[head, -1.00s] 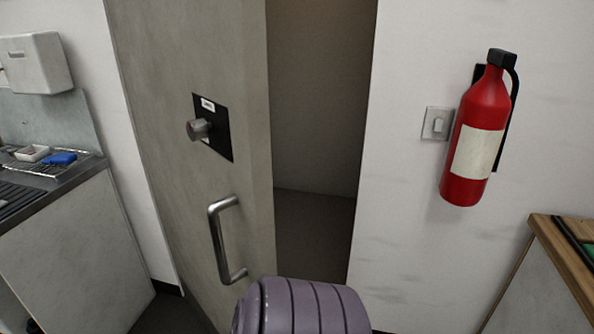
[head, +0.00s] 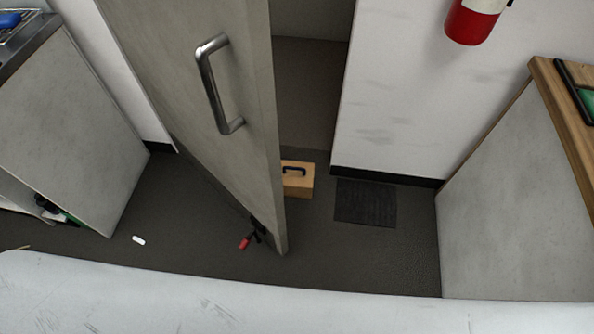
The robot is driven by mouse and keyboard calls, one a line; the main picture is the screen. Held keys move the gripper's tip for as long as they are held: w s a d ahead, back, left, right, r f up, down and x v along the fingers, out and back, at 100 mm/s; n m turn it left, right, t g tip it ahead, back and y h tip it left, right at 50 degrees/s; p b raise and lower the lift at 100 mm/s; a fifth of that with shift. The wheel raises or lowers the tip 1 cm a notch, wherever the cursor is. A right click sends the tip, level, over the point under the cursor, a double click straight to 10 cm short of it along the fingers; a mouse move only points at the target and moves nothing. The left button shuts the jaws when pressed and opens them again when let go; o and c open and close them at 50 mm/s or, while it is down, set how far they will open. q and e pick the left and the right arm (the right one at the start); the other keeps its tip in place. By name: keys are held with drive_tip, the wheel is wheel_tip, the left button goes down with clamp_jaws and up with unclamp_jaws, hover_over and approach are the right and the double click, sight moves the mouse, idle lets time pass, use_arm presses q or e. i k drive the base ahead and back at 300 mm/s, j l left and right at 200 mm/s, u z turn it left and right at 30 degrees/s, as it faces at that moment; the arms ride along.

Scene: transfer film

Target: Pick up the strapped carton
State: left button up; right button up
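A small tan box (head: 297,184) sits on the dark floor in the head view, just right of the free edge of the open door. A dark strap or handle shows on its top. It is the only carton-like thing in view, and its left side is partly hidden by the door. Neither of my grippers is in view.
The grey door (head: 200,110) with its metal handle (head: 215,85) stands ajar. A dark mat (head: 365,203) lies right of the box. A red-tipped object (head: 245,242) and a small white piece (head: 138,240) lie on the floor. A pale surface (head: 250,308) fills the bottom edge. Cabinets flank both sides.

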sight(298, 177)
drive_tip(key=u, duration=0.25)
drive_tip(key=i+l+z, duration=0.2)
drive_tip(key=i+l, duration=0.95)
drive_tip(key=l, duration=0.1)
